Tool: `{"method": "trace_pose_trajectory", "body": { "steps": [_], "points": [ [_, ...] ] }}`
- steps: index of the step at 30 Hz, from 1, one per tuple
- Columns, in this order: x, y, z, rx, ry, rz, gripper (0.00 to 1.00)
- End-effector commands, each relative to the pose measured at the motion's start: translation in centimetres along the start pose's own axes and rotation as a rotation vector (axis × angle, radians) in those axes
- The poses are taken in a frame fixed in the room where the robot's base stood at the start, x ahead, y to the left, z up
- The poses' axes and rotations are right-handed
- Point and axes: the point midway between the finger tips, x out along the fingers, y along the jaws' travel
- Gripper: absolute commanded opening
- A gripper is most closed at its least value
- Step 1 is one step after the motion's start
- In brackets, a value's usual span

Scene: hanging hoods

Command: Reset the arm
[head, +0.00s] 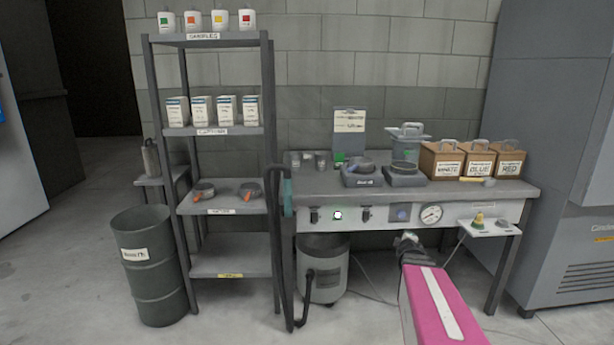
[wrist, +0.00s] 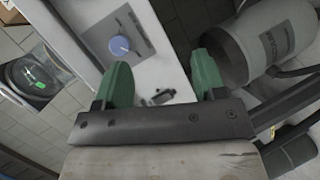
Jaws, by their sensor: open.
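My gripper (wrist: 161,78) shows in the wrist view with its two green fingers well apart and nothing between them. In the head view my gripper (head: 408,240) is small, at the end of my pink arm, in front of the bench's white front panel and partly hidden by my own wrist. In the wrist view, the white panel with a blue round knob (wrist: 119,46) and a small dark switch (wrist: 160,97) lies beyond the fingers. The fingers appear apart from the panel. The blue knob (head: 402,214) also shows in the head view.
The bench (head: 330,182) carries scales and labelled boxes (head: 448,168). A shelf rack (head: 224,203) and a dark drum (head: 152,288) are at left, a grey cabinet (head: 545,160) at right. A small side shelf (head: 492,229) sits right of the gripper.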

Motion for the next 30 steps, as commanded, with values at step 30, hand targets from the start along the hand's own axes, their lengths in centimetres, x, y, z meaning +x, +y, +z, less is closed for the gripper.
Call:
{"method": "trace_pose_trajectory", "body": {
  "steps": [30],
  "points": [
    [-21.8,-19.3,-10.2,0.923,-0.893,-0.935,0.64]
  ]
}}
